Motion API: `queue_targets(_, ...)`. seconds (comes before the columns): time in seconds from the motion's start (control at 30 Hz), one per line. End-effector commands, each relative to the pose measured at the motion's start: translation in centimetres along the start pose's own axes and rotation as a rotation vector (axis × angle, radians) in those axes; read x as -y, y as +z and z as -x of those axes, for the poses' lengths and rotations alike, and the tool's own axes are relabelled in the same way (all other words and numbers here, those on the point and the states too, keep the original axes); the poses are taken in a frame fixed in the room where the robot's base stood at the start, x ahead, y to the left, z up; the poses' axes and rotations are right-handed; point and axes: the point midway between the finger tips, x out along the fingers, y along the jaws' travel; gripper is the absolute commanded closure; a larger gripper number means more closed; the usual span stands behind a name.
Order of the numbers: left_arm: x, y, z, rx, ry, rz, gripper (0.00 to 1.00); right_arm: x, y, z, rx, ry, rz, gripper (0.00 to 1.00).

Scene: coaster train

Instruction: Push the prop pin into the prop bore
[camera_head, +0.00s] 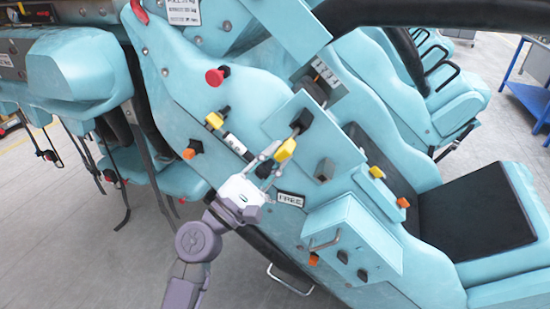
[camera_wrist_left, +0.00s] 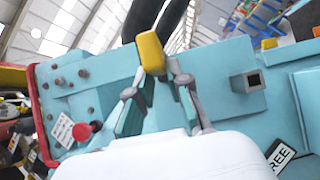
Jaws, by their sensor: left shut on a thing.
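My left gripper (camera_head: 273,158) reaches up to the sloping teal side panel and is shut on a yellow-ended pin (camera_head: 285,149). A dark part lies just beyond the yellow end; whether it belongs to the pin is unclear. In the left wrist view the yellow piece (camera_wrist_left: 151,53) stands at the fingertips (camera_wrist_left: 160,82). A grey block with a dark square opening (camera_head: 325,170) is right of the gripper, apart from the pin; it also shows in the left wrist view (camera_wrist_left: 247,82). I cannot tell whether this is the prop bore. My right gripper is out of view.
A red mushroom button (camera_head: 217,76) and another yellow-and-black piece (camera_head: 216,118) sit up and left on the panel. A small label (camera_head: 290,199) is below the gripper. A teal box with a handle (camera_head: 352,240) juts out at lower right. Seats are beyond.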

Motion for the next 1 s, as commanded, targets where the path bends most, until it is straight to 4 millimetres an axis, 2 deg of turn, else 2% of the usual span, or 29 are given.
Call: queue_targets(1.0,0.0,-1.5,-2.1,0.0,0.0,0.0,1.0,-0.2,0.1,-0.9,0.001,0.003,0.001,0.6)
